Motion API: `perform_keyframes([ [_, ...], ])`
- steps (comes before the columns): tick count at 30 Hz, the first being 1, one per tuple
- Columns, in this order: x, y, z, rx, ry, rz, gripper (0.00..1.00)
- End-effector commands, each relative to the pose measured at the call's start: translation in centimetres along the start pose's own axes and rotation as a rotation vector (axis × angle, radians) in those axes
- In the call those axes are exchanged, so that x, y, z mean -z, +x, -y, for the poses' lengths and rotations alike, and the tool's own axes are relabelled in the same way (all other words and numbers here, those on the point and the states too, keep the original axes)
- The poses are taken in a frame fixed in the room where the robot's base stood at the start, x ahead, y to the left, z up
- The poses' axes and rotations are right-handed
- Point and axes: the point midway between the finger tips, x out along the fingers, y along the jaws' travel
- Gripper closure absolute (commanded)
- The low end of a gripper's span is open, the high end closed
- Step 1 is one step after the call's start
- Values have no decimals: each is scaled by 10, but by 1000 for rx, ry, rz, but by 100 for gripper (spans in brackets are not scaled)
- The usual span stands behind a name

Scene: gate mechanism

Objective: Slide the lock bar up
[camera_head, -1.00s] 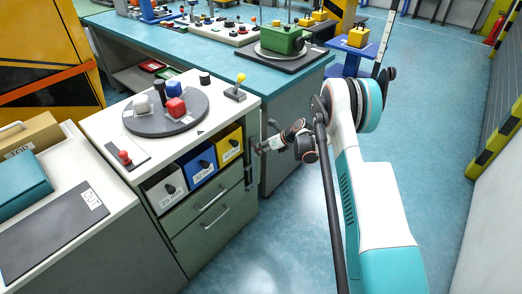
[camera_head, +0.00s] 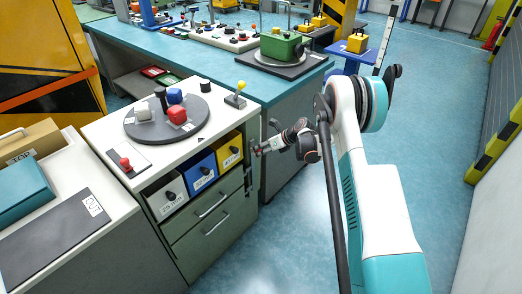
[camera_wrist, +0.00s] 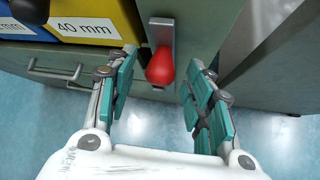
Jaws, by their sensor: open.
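The lock bar is a narrow grey metal strip (camera_wrist: 161,32) on the front edge of the green cabinet, with a red rounded knob (camera_wrist: 160,66) on it. In the head view the strip (camera_head: 250,178) is small, and the knob is not clear. My gripper (camera_wrist: 160,64) is open, with one teal-padded finger on each side of the red knob. Gaps show between the knob and both fingers. In the head view my gripper (camera_head: 259,150) is at the cabinet's right front edge.
A yellow bin (camera_head: 229,152) marked 40 mm sits just left of the strip, beside blue and white bins. Drawers with handles (camera_head: 211,207) lie below. A round turntable (camera_head: 190,132) with blocks is on top. Open floor lies to the right.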

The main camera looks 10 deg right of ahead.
Motion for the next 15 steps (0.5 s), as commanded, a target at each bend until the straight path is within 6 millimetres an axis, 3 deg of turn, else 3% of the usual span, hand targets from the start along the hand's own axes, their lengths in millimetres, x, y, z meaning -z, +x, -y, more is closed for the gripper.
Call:
perform_keyframes([
  [15,0,-94,1,2,2,1,53],
])
